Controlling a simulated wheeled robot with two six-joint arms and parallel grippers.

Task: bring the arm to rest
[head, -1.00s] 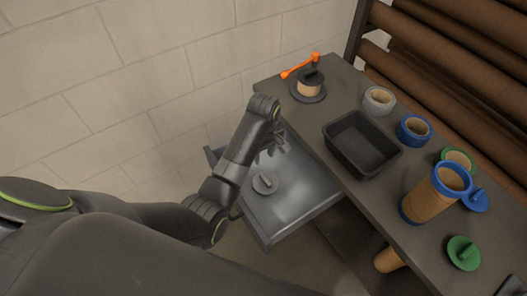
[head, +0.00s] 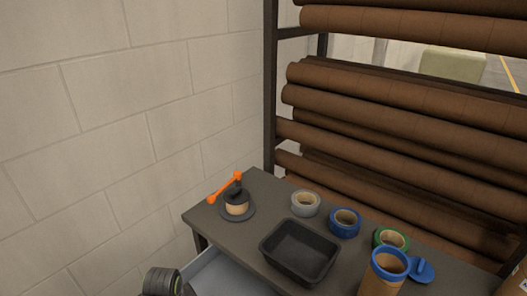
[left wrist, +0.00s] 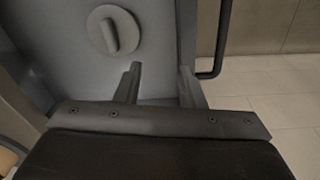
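My left gripper (left wrist: 160,82) shows in the left wrist view with its two fingers apart and nothing between them. It is over or close to the grey open drawer (left wrist: 60,50); the exact gap is hard to judge. A grey round disc with a raised grip (left wrist: 117,30) lies in the drawer, beyond the fingers and a little left. In the head view only a dark piece of my left arm (head: 161,282) shows at the bottom edge, beside the drawer (head: 220,277). My right gripper is in neither view.
The dark table (head: 265,196) carries a black bin (head: 268,248), an orange-handled holder (head: 236,207), tape rolls (head: 345,222) and a brown tube (head: 383,278). A rack of brown rolls (head: 390,125) stands behind. A wall (head: 110,130) borders the left. A dark handle (left wrist: 222,45) is right of the fingers.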

